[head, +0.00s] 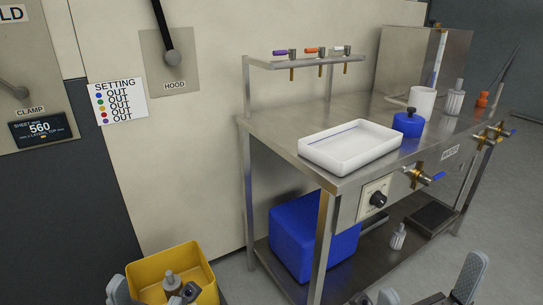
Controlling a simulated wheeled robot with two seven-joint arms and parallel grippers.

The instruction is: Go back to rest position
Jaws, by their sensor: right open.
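My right gripper (430,289) shows at the bottom right edge. Its two grey fingers stand wide apart with nothing between them, in front of the steel table (255,128). At the bottom left, a grey finger of my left gripper (118,290) stands beside a yellow bin (206,273). The rest of that gripper is cut off by the frame edge or hard to make out, so its opening is unclear.
A white tray (350,158) sits on the table's near corner, with a blue lidded pot (408,125) and white cup (423,100) behind. A brass valve (420,175) sticks out in front. A blue box (290,235) stands on the lower shelf. Wall panels are at left.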

